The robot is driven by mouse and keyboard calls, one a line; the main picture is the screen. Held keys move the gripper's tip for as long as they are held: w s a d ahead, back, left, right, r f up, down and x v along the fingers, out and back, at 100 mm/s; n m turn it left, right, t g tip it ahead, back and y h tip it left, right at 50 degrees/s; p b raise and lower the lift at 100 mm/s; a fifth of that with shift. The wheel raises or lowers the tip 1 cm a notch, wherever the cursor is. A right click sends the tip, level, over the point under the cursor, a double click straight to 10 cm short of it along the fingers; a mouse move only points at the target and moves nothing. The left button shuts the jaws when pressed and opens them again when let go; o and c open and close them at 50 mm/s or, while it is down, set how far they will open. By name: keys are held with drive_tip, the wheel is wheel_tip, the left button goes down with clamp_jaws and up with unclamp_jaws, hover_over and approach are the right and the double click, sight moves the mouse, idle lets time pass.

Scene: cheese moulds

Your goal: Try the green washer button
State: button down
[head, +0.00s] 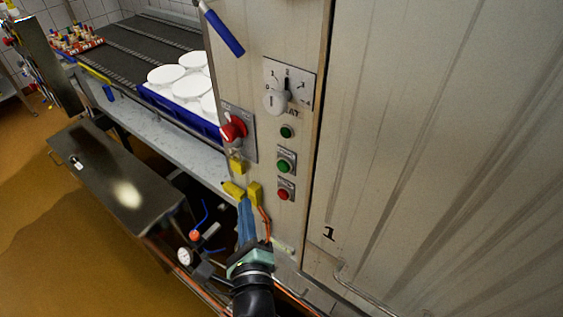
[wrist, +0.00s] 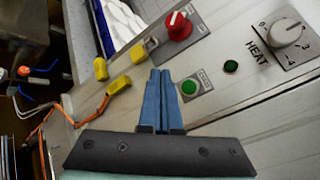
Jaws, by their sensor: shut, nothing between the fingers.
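A green push button (head: 284,166) sits in a small labelled grey plate on the steel panel; its label is too small to read. It also shows in the wrist view (wrist: 189,88), just right of my fingertips. My gripper (head: 244,202) is shut, its blue fingers together and empty, low and left of the button in the head view. In the wrist view my gripper (wrist: 160,73) points at the panel, and I cannot tell whether it touches. A smaller green lamp or button (head: 287,132) sits above the plate.
A red button (head: 284,193) is just below the green one. A red rotary knob (head: 233,130) and a heat dial (head: 275,101) are on the panel. Yellow plugs (head: 255,193) with an orange cable are close to my fingers. White moulds (head: 166,75) stand left.

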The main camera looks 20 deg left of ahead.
sight(284, 166)
drive_tip(key=shift+w, duration=0.1)
drive_tip(key=w+d+b, duration=0.2)
drive_tip(key=w+d, duration=0.1)
drive_tip(key=w, duration=0.5)
drive_tip(key=shift+w, duration=0.15)
idle(2.0)
drive_tip(key=shift+w+d, duration=0.15)
drive_tip(key=shift+w, duration=0.2)
drive_tip(key=shift+w+d+b, duration=0.2)
drive_tip(key=shift+w+b, duration=0.15)
drive_tip(key=shift+w, duration=0.1)
idle(0.7)
drive_tip(key=shift+s, duration=0.1)
drive_tip(key=shift+s+a+p, duration=0.35)
drive_tip(key=shift+s+p, duration=0.05)
drive_tip(key=shift+s, duration=0.35)
